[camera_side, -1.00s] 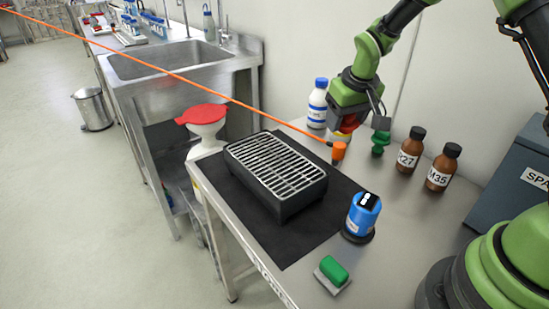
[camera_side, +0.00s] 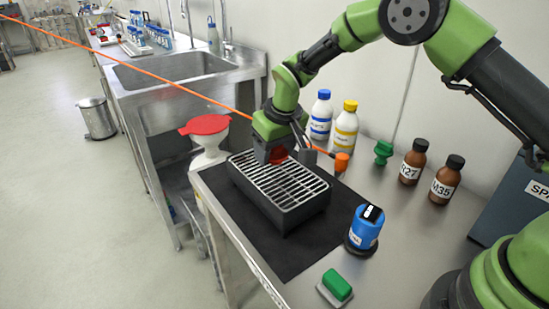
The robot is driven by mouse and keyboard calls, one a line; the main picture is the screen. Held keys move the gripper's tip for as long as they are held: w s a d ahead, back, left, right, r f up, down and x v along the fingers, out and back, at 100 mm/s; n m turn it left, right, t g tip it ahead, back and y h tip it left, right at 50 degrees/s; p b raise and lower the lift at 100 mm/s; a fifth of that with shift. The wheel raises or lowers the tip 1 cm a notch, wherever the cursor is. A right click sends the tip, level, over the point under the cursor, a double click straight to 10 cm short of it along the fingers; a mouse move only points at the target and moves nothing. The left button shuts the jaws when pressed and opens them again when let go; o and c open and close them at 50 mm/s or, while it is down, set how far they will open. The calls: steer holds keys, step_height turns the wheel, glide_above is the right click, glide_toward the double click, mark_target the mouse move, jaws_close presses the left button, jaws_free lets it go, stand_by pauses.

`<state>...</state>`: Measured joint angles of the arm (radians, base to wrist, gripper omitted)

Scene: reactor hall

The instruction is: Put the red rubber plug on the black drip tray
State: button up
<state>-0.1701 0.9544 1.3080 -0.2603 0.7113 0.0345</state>
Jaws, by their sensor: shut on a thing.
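The red rubber plug (camera_side: 278,155) is held in my gripper (camera_side: 276,152), above the far end of the drip tray. Only part of the plug shows below and between the jaws. The black drip tray (camera_side: 284,216) has a silver slatted grate on top and sits on a black mat. I cannot tell whether the plug touches the grate; my gripper hides part of the tray's far edge.
An orange post (camera_side: 341,161) carrying an orange cord stands just right of my gripper. Behind are a blue-capped bottle (camera_side: 321,117) and a yellow-capped bottle (camera_side: 346,126). A green object (camera_side: 383,151), brown bottles (camera_side: 412,163) and a blue canister (camera_side: 365,228) stand to the right.

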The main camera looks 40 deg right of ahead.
steer(key=shift+f, duration=1.2)
steer(key=o, duration=0.9)
steer(key=shift+f, duration=0.1)
steer(key=v, duration=1.2)
steer(key=shift+r, duration=0.25)
